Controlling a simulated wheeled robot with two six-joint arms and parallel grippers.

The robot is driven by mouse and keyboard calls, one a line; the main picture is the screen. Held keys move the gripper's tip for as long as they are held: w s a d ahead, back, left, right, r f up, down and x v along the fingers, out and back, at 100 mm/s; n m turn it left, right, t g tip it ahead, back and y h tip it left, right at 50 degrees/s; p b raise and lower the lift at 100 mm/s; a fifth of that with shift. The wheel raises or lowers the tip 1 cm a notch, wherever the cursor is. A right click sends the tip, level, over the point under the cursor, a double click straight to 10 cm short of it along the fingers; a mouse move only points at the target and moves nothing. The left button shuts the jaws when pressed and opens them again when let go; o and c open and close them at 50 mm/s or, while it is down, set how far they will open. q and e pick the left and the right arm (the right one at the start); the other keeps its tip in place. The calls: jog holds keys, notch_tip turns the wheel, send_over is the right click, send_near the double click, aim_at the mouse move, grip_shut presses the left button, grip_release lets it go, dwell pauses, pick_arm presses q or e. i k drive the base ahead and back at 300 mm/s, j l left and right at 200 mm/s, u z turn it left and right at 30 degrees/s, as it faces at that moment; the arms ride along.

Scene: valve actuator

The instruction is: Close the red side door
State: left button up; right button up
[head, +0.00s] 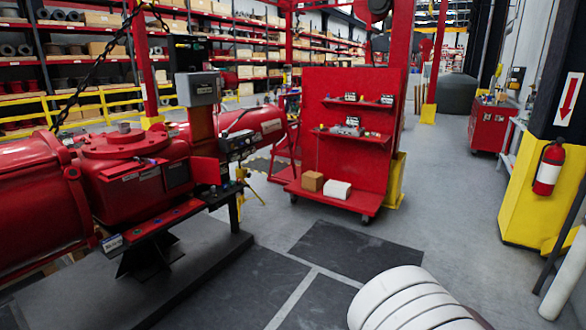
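The large red valve actuator (125,165) fills the left side of the head view, with a red cylinder (255,122) running back to the right. A small flat red panel (207,170) stands out from its front, below the grey control box (197,88) and left of a dark block with fittings (238,146). This panel may be the side door, but I cannot tell for sure, nor how far open it is. Neither of my grippers is in view.
A red wheeled cart (345,105) with shelves, a brown box (312,181) and a white box (338,190) stands mid-view. A yellow-based pillar (525,195) with a fire extinguisher (549,167) is right. The floor between is clear. A chain (95,65) hangs upper left.

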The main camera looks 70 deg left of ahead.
aim_at(204, 170)
jog(key=i+j+u, duration=0.1)
jog(key=j+u, duration=0.3)
jog(key=i+j+u, duration=0.2)
jog(key=j+u, duration=0.2)
jog(key=i+j+u, duration=0.2)
jog(key=j+u, duration=0.2)
jog(key=i+j+u, duration=0.95)
jog(key=i+u, duration=0.15)
jog(key=i, duration=0.15)
jog(key=i+u, duration=0.4)
jog(key=i+l+u, duration=0.1)
jog(key=i+u, duration=0.3)
jog(key=i+l+u, duration=0.25)
jog(key=i+u, duration=0.15)
jog(key=i+l+u, duration=1.05)
jog(key=l+u, duration=0.15)
jog(key=l, duration=0.15)
jog(key=i+l+u, duration=0.15)
jog(key=l+u, duration=0.25)
jog(key=l, duration=0.2)
jog(key=l+u, duration=0.4)
jog(key=l, duration=0.25)
jog(key=l+u, duration=0.4)
jog(key=l, duration=0.3)
jog(key=k+j+z, duration=0.15)
jog(key=z, duration=0.25)
jog(key=k+j+z, duration=0.2)
jog(key=z, duration=0.25)
jog(key=j, duration=0.15)
